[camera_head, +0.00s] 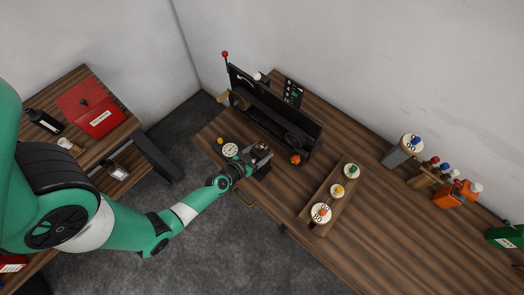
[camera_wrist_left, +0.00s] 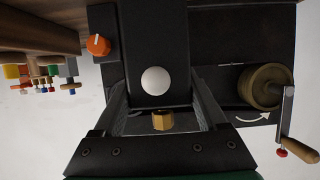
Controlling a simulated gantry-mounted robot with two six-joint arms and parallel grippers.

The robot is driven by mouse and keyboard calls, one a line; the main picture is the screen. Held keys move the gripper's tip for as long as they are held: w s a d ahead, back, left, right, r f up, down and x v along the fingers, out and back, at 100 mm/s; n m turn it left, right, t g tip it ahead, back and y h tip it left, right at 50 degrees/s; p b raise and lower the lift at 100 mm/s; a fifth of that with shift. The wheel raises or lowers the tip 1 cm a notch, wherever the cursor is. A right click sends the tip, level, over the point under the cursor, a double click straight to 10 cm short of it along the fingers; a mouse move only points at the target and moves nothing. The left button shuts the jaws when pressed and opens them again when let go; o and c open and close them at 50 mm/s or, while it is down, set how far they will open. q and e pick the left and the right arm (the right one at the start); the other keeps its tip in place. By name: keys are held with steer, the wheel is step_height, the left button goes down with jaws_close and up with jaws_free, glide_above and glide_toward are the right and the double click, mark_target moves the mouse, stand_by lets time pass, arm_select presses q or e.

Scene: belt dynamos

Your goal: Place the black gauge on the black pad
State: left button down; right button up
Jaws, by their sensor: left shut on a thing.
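My left gripper (camera_head: 258,154) is beside the front of the black belt machine (camera_head: 270,108), over the left part of the table. In the left wrist view its jaws (camera_wrist_left: 160,112) are spread and closed on a black part (camera_wrist_left: 155,45) with a white ball on it. A brass hex nut (camera_wrist_left: 162,121) shows between the jaws. I cannot tell whether this part is the black gauge. A round white dial (camera_head: 230,150) shows just left of the gripper. A small dark block (camera_head: 263,172) is beside the fingers; I cannot tell whether it is the black pad. My right gripper is not in view.
A wooden rack (camera_head: 312,190) holds gauges with green, yellow and orange centres. The machine's orange knob (camera_head: 295,159) and crank (camera_wrist_left: 285,115) are close to the gripper. The front right tabletop is clear.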

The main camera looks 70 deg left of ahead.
arm_select(q)
steer(key=shift+w+a+r, duration=0.1)
steer(key=shift+w+r, duration=0.05)
steer(key=shift+r, duration=0.05)
steer(key=shift+f, duration=0.15)
steer(key=shift+c, duration=1.8)
jaws_free()
steer(key=shift+f, duration=0.15)
steer(key=o, duration=0.4)
steer(key=shift+c, duration=0.2)
steer(key=shift+r, duration=0.25)
steer(key=shift+s+r, duration=0.15)
steer(key=shift+s, duration=0.15)
steer(key=v, duration=1.1)
steer(key=shift+s+d, duration=0.15)
steer(key=shift+d, duration=0.15)
